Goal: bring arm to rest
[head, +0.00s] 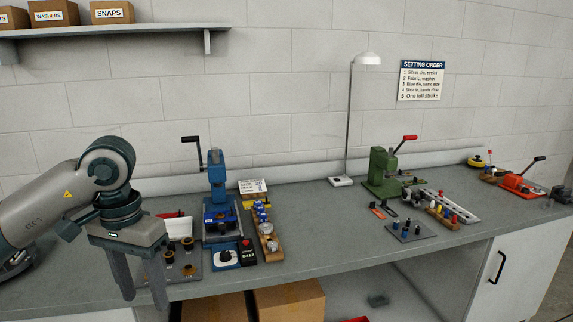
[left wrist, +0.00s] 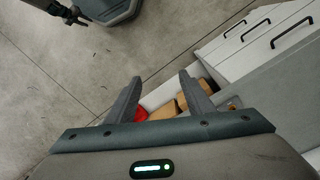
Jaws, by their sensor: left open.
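My left gripper (head: 141,285) hangs fingers-down at the left of the head view, in front of the bench's front left part. Its two fingers are apart with nothing between them. In the left wrist view its open fingers (left wrist: 157,98) point over the floor and the front of the bench. My left arm (head: 55,205) comes in from the left edge and bends down at the wrist. My right gripper does not show in the head view.
The grey bench (head: 330,225) carries a blue press (head: 218,185), a green press (head: 383,172), an orange tool (head: 520,186), a lamp (head: 367,59) and a wooden block of dies (head: 267,235). Cardboard boxes (head: 290,302) stand below. Drawers (left wrist: 262,40) show in the wrist view.

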